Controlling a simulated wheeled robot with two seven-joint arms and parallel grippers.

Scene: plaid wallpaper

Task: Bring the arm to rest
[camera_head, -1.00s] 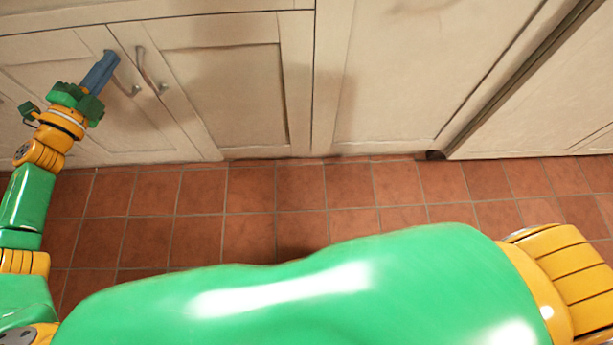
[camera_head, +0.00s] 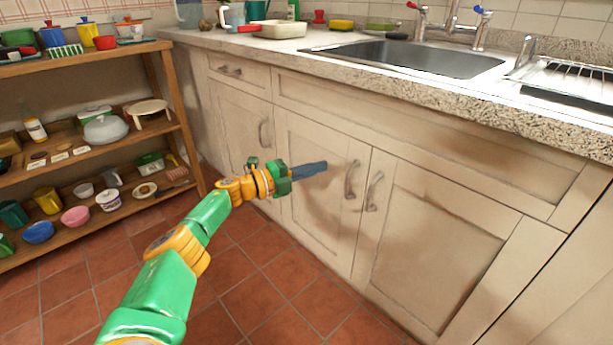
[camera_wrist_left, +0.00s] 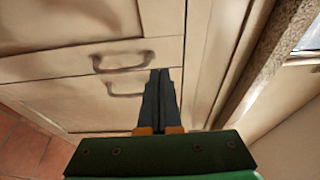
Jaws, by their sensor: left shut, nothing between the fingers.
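My left arm (camera_head: 165,285) reaches in from the lower left in the head view. My left gripper (camera_head: 322,166) is shut, its blue-grey fingers together with nothing between them. It is in front of the cabinet doors below the sink, a little left of a door handle (camera_head: 351,179). In the left wrist view the shut fingers (camera_wrist_left: 161,76) point toward the cabinet front, close to two handles (camera_wrist_left: 123,62). I cannot tell from these views whether the fingertips touch the cabinet. My right gripper is not in view.
The cabinet (camera_head: 430,255) stands ahead, under a counter with a sink (camera_head: 420,57). A wooden shelf (camera_head: 190,130) holding several dishes and pots stands at the left. The tiled floor (camera_head: 270,295) between me and the cabinet is clear.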

